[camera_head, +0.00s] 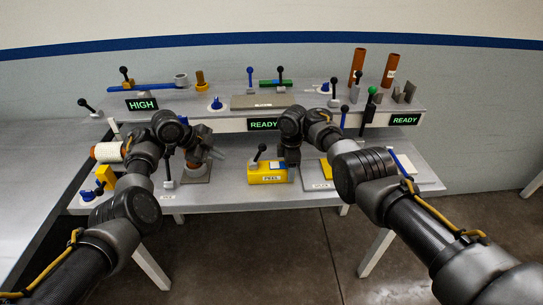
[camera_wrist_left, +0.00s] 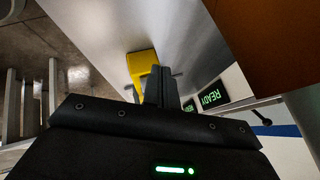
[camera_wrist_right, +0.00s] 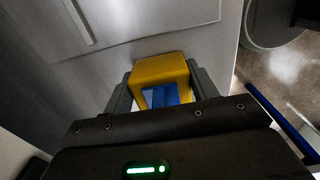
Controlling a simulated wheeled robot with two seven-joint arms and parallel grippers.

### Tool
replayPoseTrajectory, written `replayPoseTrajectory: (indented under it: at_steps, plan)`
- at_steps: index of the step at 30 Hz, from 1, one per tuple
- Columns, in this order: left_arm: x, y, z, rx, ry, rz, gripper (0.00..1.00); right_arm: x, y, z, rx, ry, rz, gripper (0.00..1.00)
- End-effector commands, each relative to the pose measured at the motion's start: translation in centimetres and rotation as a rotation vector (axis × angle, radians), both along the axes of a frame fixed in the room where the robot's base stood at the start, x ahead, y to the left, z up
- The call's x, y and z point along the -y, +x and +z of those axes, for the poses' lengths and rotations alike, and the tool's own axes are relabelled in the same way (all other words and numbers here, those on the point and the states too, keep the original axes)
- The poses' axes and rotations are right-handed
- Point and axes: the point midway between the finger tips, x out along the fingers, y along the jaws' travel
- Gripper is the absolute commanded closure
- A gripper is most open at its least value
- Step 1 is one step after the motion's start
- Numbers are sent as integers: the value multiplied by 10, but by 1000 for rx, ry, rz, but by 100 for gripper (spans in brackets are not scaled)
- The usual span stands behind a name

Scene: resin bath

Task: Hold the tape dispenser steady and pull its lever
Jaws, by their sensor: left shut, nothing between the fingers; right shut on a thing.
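The tape dispenser appears as a yellow block (camera_head: 268,179) labelled PEEL on the lower bench, with a black ball-topped lever (camera_head: 258,153) leaning up from it. My right gripper (camera_head: 288,163) comes down at its right end. In the right wrist view the fingers are shut on the yellow body (camera_wrist_right: 160,68), with a blue part (camera_wrist_right: 164,96) inside it. My left gripper (camera_head: 214,154) is shut and empty, left of the dispenser and apart from the lever. The left wrist view shows its closed fingers (camera_wrist_left: 165,82) with a yellow block (camera_wrist_left: 142,62) partly behind them.
A grey plate (camera_head: 197,177) lies under my left gripper. A small lever (camera_head: 168,172) stands left of it. A white and orange roll (camera_head: 108,152) is at the far left.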

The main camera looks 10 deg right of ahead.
Motion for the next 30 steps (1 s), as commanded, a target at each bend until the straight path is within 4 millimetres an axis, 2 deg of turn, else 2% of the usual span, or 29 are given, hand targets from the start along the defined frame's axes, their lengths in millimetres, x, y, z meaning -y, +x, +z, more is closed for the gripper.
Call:
replayPoseTrajectory:
  at_steps: [1, 3, 7, 10, 13, 18, 21, 25, 30]
  plan:
    - [-8, 0, -20, 62, 63, -23, 100, 0, 0, 0, 1, 0, 0, 75]
    - [-15, 5, -38, 167, 139, -44, 100, 0, 0, 0, 1, 1, 0, 75]
    - [-18, 16, -49, 381, 216, 3, 100, 0, 0, 0, 0, 0, 0, 75]
    - [-4, 12, -42, 565, 236, 22, 100, 0, 0, 0, 0, 0, 0, 75]
    - [23, -7, -29, 747, 224, 18, 100, 0, 0, 0, 0, 0, 0, 75]
    - [70, -60, -2, 991, 147, 2, 100, 0, 0, 0, 0, 0, 0, 75]
    - [88, -89, 12, 1080, 97, 3, 100, 0, 0, 0, 0, 0, 0, 75]
    - [100, -113, 24, 1144, 54, 9, 100, 0, 0, 0, 1, 0, 1, 75]
    - [104, -122, 29, 1167, 37, 13, 100, -1, 0, 1, 1, 1, 1, 75]
